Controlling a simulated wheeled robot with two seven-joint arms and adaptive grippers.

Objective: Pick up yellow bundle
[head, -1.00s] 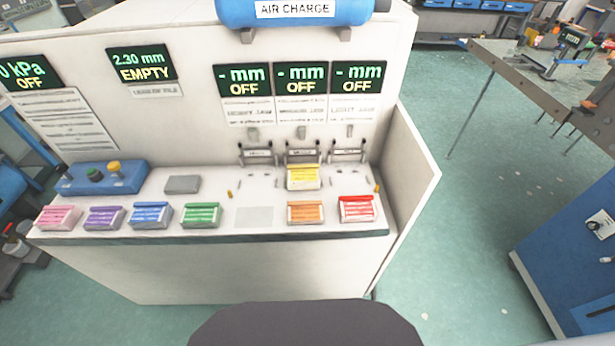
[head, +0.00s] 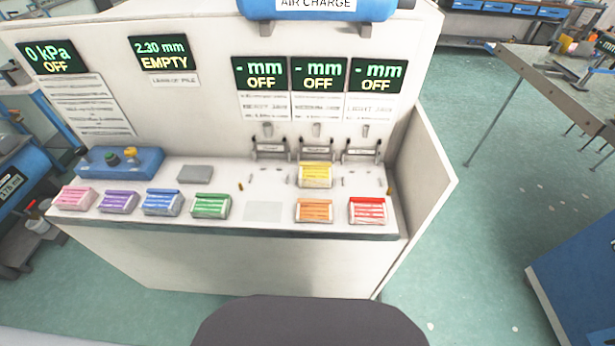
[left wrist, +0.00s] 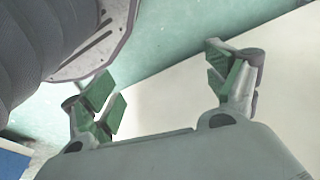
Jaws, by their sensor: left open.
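The yellow bundle (head: 315,175) sits on the white bench top at the middle one of three small clamp stations, behind the orange bundle (head: 314,210) in the head view. Neither of my grippers shows in the head view. In the left wrist view my left gripper (left wrist: 165,88) is open, its green-padded fingers wide apart with nothing between them. Behind the fingers are a pale panel and the green floor. The yellow bundle is not in the left wrist view.
Pink (head: 76,198), purple (head: 118,202), blue (head: 162,202), green (head: 210,206) and red (head: 367,211) bundles line the front edge. A blue button box (head: 120,162) and a grey block (head: 195,174) sit behind. A white side panel (head: 425,200) bounds the bench at right.

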